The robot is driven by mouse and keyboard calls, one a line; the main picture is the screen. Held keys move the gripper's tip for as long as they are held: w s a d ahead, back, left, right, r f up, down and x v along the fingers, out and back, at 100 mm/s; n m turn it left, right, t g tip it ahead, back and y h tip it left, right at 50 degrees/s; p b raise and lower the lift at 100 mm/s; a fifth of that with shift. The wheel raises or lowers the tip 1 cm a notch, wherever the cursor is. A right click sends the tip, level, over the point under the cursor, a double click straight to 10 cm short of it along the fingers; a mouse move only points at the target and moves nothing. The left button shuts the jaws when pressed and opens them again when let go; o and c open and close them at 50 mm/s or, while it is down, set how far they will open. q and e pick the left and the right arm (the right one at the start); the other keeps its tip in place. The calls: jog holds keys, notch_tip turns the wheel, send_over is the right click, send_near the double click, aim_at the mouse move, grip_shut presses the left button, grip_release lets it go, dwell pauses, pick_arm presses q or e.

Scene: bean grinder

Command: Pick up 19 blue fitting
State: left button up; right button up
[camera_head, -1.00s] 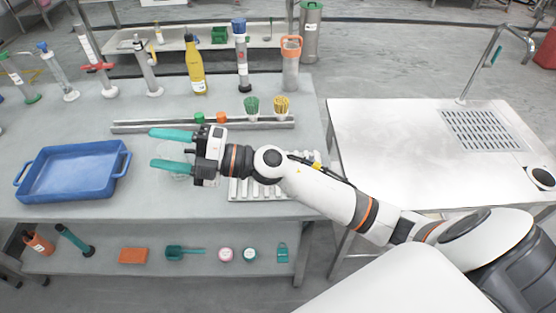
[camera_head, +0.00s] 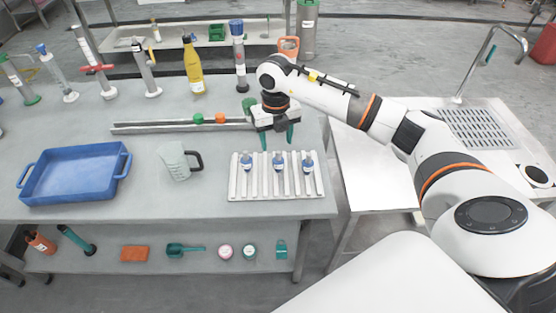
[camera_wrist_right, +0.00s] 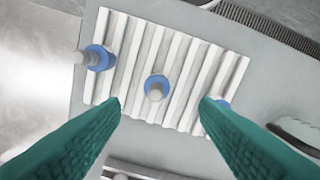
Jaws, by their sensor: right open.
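Three blue-and-grey fittings stand in a row on a white ribbed rack (camera_head: 262,192): a left one (camera_head: 246,162), a middle one (camera_head: 278,163) and a right one (camera_head: 308,166). I cannot read which is number 19. My right gripper (camera_head: 277,140) points down above and just behind the rack, open and empty. In the right wrist view, its teal fingers (camera_wrist_right: 160,104) are apart, with the middle blue fitting (camera_wrist_right: 156,86) between and beyond the tips. One blue fitting (camera_wrist_right: 98,58) is at the left there; another (camera_wrist_right: 222,104) is partly behind the right finger. My left gripper is out of view.
A clear jug (camera_head: 175,162) stands left of the rack, and a blue tray (camera_head: 75,172) at the far left. A rail (camera_head: 155,126) with green and orange pieces runs behind. Tall cylinders and a yellow bottle (camera_head: 193,70) stand at the back.

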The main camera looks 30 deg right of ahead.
aim_at(278, 152)
notch_tip(278, 152, down, 3)
jog(key=shift+r, duration=0.1)
jog(key=f, duration=0.1)
jog(key=f+p, duration=0.2)
jog(key=f, duration=0.1)
jog(key=shift+s+d+f, duration=0.1)
jog(key=shift+s+d, duration=0.05)
jog(key=shift+s, duration=0.1)
jog(key=shift+f, duration=0.6)
jog(key=c, duration=1.1)
